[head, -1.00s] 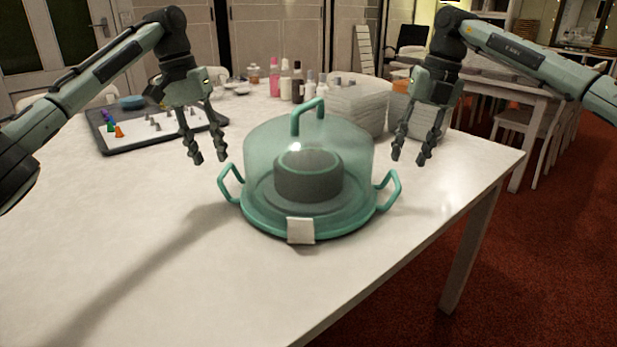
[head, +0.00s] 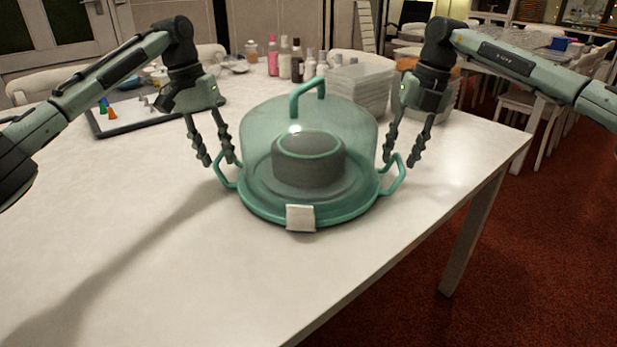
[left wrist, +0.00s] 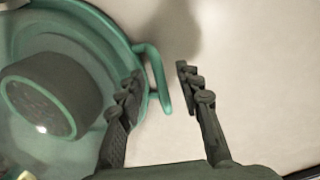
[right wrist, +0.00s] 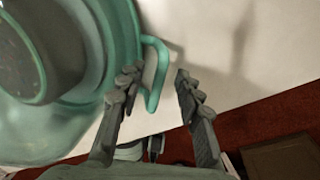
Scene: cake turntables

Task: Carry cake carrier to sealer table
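The cake carrier (head: 308,197) stands upright on the white table, with a green base, a clear dome with a top handle, and a dark round cake inside. A white tag hangs on its front. My left gripper (head: 220,162) is open at its left side handle (head: 226,172); in the left wrist view the handle (left wrist: 157,80) lies between the open fingers. My right gripper (head: 401,162) is open at the right side handle (head: 396,178); in the right wrist view that handle (right wrist: 158,75) also lies between the fingers. I cannot make out which table is the sealer table.
Stacked clear containers (head: 358,88) and several bottles (head: 297,62) stand behind the carrier. A dark tray (head: 135,125) with small cones lies at the back left. The white table (head: 130,230) is clear in front. Another table (head: 490,48) with chairs stands at the back right.

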